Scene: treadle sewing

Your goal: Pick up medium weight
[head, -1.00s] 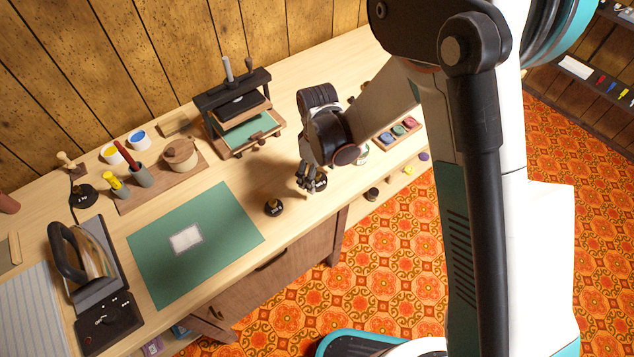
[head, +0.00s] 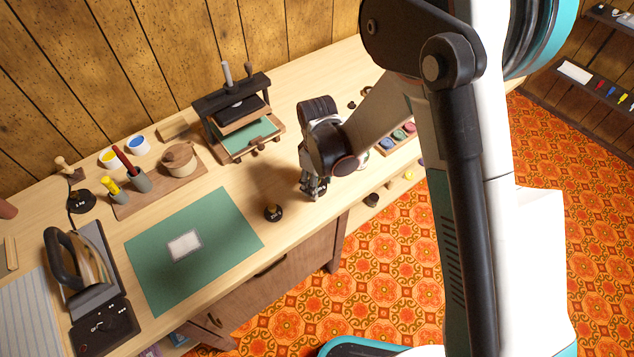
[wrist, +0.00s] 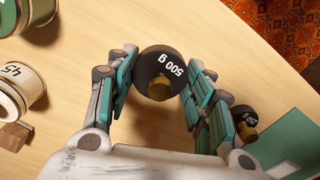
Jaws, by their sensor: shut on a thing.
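My gripper (head: 313,190) is low over the wooden table, right of the green mat. In the wrist view my gripper (wrist: 160,78) has its teal-padded fingers on both sides of a black round weight marked 500 g (wrist: 163,68), with a brass knob, and is shut on it. In the head view that weight is mostly hidden by the fingers. A smaller black weight, seemingly marked 250 g (wrist: 245,122), stands beside the fingers at right in the wrist view; it also shows in the head view (head: 273,213).
A green mat (head: 215,225) with a pale card lies left of my gripper. A small press (head: 235,105) stands behind it. An iron (head: 78,262) sits at the left. Labelled tins (wrist: 22,88) are left in the wrist view. The table's front edge is close.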

